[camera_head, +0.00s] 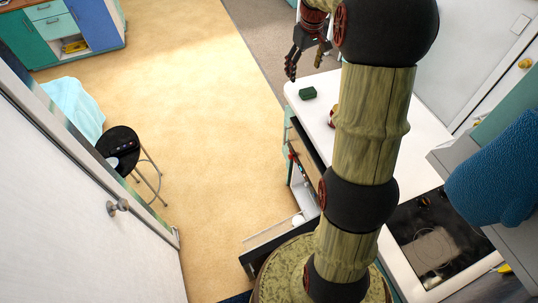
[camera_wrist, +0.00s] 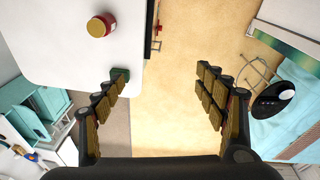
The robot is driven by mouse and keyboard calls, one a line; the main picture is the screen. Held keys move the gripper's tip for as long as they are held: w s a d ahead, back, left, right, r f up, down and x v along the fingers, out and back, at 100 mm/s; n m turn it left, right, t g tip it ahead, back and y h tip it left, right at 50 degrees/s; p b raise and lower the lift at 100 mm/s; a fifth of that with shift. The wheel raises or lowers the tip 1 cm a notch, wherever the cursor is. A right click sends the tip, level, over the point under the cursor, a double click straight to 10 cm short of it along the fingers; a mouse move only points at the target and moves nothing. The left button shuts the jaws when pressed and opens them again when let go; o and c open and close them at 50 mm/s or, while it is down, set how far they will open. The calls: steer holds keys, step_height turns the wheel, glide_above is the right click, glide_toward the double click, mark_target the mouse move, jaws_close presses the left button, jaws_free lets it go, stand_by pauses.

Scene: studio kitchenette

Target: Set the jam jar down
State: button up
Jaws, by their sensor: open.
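A small red jar with a pale gold lid, which looks like the jam jar (camera_wrist: 108,18), stands on the white countertop (camera_wrist: 60,50) at the top left of the wrist view. In the head view only a red sliver of it (camera_head: 332,117) shows, the rest hidden behind my arm. My gripper (camera_wrist: 163,78) is open, with nothing between its fingers and apart from the jar. In the head view my gripper (camera_head: 306,66) hangs near the far end of the counter.
A dark green block (camera_head: 308,93) lies near the counter's corner, close to one finger in the wrist view. A drawer (camera_head: 275,235) stands open below the counter. A black stool (camera_head: 122,146) stands at left. The yellowish floor between is clear. A dark cooktop (camera_head: 435,240) is at right.

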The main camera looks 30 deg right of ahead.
steer(key=s+a+r+t, duration=0.1)
steer(key=s+a+r, duration=0.4)
steer(key=a, duration=0.4)
steer(key=s+a+r+t, duration=0.1)
steer(key=s+a+r, duration=0.35)
steer(key=a, duration=0.45)
steer(key=s+a+f+t, duration=0.1)
steer(key=s+a, duration=0.5)
steer(key=s, duration=0.4)
steer(key=s+a+f+y, duration=0.1)
steer(key=s+a, duration=0.5)
steer(key=s, duration=0.3)
steer(key=shift+s+a+f+t, duration=0.25)
steer(key=shift+s+a+t, duration=0.1)
steer(key=shift+t, duration=0.05)
steer(key=shift+f, duration=0.1)
